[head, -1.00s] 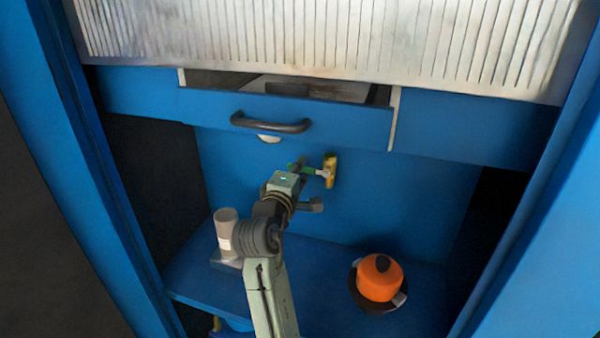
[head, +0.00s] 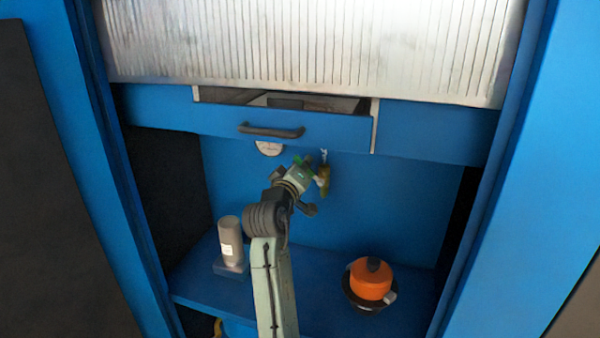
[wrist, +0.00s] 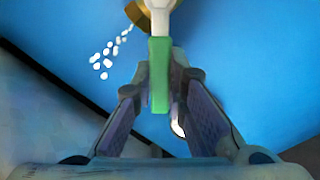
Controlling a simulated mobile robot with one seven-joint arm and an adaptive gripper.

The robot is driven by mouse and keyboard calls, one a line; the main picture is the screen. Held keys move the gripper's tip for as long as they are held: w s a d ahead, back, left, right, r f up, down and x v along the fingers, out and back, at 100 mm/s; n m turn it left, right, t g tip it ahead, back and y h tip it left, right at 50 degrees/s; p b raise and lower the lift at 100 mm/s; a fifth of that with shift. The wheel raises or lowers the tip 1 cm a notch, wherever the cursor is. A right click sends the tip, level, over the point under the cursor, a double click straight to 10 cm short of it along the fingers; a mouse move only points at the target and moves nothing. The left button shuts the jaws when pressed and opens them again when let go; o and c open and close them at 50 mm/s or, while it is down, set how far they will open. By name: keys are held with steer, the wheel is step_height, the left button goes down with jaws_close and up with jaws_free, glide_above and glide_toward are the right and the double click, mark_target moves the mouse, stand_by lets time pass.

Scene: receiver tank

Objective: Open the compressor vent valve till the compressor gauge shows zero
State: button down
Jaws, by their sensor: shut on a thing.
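The vent valve has a brass-yellow body (head: 323,178) on the blue back wall, below the drawer; its top end also shows in the wrist view (wrist: 137,14). Its lever has a green grip (wrist: 160,72) and a pale stem running up to the body. My gripper (wrist: 160,88) is shut on the green grip, one finger on each side. In the head view my gripper (head: 305,166) partly hides the lever. White puffs (wrist: 107,58) come from the valve. A white round gauge (head: 269,148) sits under the drawer; its reading is too small to tell.
A blue drawer (head: 340,130) with a dark handle stands above the valve, partly open. On the blue shelf (head: 320,260) are a grey cylinder (head: 230,238) at left and an orange pot (head: 371,280) at right. Blue cabinet sides close in on both sides.

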steer(key=shift+s+d+r+m+b, duration=0.15)
steer(key=shift+d+r+m, duration=0.15)
steer(key=shift+m, duration=0.45)
steer(key=shift+s+d+r+m+b, duration=0.1)
steer(key=shift+d+r+m, duration=0.2)
steer(key=shift+m, duration=0.5)
steer(key=shift+s+d+r+m+b, duration=0.15)
steer(key=shift+d+m, duration=0.2)
steer(key=shift+m, duration=0.4)
steer(key=shift+d, duration=0.1)
steer(key=c, duration=1.6)
jaws_free()
steer(key=v, duration=1.2)
